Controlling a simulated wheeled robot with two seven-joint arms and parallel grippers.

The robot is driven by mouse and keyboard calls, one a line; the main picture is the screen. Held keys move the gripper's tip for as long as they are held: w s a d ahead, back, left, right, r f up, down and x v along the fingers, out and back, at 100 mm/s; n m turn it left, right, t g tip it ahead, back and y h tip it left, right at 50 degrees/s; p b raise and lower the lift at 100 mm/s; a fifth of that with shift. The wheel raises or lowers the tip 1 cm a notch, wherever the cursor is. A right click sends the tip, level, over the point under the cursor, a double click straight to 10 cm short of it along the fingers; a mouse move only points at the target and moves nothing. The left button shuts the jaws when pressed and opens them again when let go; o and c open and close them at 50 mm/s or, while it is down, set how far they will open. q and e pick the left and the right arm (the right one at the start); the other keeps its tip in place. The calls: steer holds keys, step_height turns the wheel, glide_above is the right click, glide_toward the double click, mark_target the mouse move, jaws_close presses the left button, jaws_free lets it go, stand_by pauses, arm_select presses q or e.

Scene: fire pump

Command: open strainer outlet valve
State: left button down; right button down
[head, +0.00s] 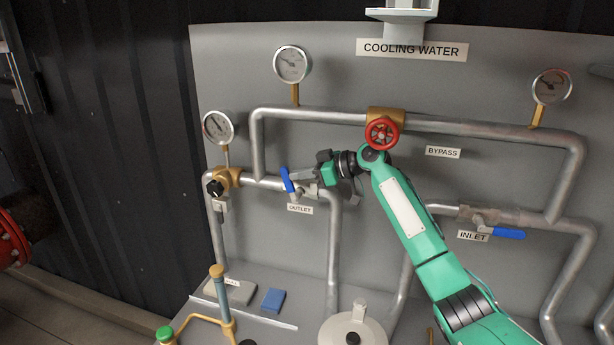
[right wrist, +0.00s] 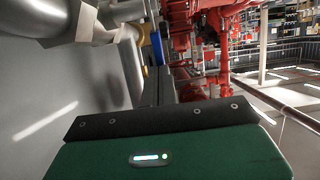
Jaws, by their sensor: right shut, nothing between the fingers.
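The outlet valve (head: 304,191) sits on the left horizontal pipe, above the OUTLET label (head: 300,209). Its blue lever (head: 287,180) stands steeply up, leaning left, across the pipe. My right gripper (head: 300,174) reaches in from the right, with its fingers shut and empty, pointing left close to the lever. I cannot tell whether they touch it. In the right wrist view the blue lever (right wrist: 156,47) shows edge-on just beyond the dark fingers (right wrist: 165,88). Part of the valve is hidden by the gripper. My left gripper is not in view.
The red bypass handwheel (head: 382,133) is just above my right wrist. The inlet valve's blue lever (head: 508,234) lies along its pipe at the right. A black-knobbed brass valve (head: 218,186) is left of the outlet valve. A round lid (head: 352,331) stands below.

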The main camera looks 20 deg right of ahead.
mark_target(288, 171)
steer(key=shift+w+a+g+h, duration=0.25)
steer(key=shift+a+g+h, duration=0.05)
steer(key=shift+a+h, duration=0.1)
steer(key=shift+w+a+b, duration=0.35)
steer(key=shift+w+a, duration=0.35)
steer(key=shift+a, duration=0.35)
steer(key=shift+w+a, duration=0.2)
steer(key=shift+a, duration=0.05)
steer(key=shift+w+a+g+h+p, duration=0.2)
steer(key=shift+a+g+h+p, duration=0.1)
steer(key=shift+h+p, duration=0.1)
steer(key=shift+w+a+f+g+h+p, duration=0.25)
steer(key=shift+w+a+f+h+p, duration=0.2)
steer(key=shift+a+f, duration=0.2)
steer(key=shift+w+a+f+g+h+p, duration=0.25)
steer(key=shift+w+a+f+h+p, duration=0.15)
steer(key=shift+a+f, duration=0.2)
steer(key=shift+w+a+f+g+h, duration=0.15)
steer(key=shift+a+f+g+h, duration=0.2)
steer(key=shift+h, duration=0.3)
steer(key=shift+w+a+f, duration=0.1)
steer(key=shift+w+f, duration=0.05)
steer(key=shift+f, duration=0.25)
